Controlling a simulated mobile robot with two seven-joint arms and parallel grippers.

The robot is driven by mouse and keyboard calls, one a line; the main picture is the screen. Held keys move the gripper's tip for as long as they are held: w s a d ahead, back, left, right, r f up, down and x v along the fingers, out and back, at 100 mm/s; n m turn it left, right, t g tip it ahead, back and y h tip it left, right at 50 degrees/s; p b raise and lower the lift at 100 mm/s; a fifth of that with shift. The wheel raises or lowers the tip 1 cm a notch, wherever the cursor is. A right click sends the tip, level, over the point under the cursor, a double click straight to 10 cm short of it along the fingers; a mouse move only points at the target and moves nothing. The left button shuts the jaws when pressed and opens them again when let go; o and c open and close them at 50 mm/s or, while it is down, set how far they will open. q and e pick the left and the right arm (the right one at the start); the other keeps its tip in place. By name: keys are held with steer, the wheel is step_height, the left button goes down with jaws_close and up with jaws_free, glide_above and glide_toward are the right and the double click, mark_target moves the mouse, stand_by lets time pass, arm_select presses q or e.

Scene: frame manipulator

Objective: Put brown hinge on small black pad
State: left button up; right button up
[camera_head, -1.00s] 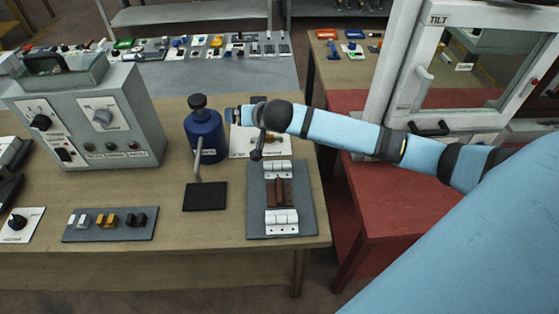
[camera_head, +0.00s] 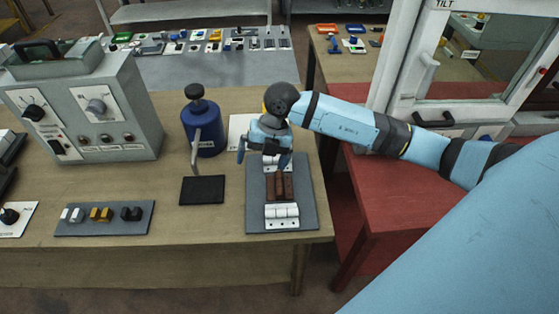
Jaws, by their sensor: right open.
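My right gripper (camera_head: 263,163) is open and empty, just above the back part of the board, behind and a little left of the brown hinge. My left gripper is out of view.
A blue bottle (camera_head: 202,127) stands behind the black pad, with a grey rod between them. A grey control box (camera_head: 85,110) is at the left. A white frame (camera_head: 400,70) stands at the right.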

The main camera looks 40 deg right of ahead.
steer(key=d+f+h, duration=0.1)
steer(key=d+h, duration=0.3)
steer(key=d, duration=0.1)
glide_above(280, 184)
steer(key=f, duration=0.8)
steer(key=shift+d+p, duration=0.25)
steer(key=shift+p, duration=0.1)
steer(key=shift+w+a+f+p, duration=0.15)
steer(key=shift+f+p, duration=0.2)
steer(key=shift+f, duration=1.1)
steer(key=shift+s+a+f+p, duration=0.1)
steer(key=shift+f+p, duration=0.2)
steer(key=shift+f, duration=1.1)
steer(key=c, duration=0.9)
steer(key=shift+r, duration=0.1)
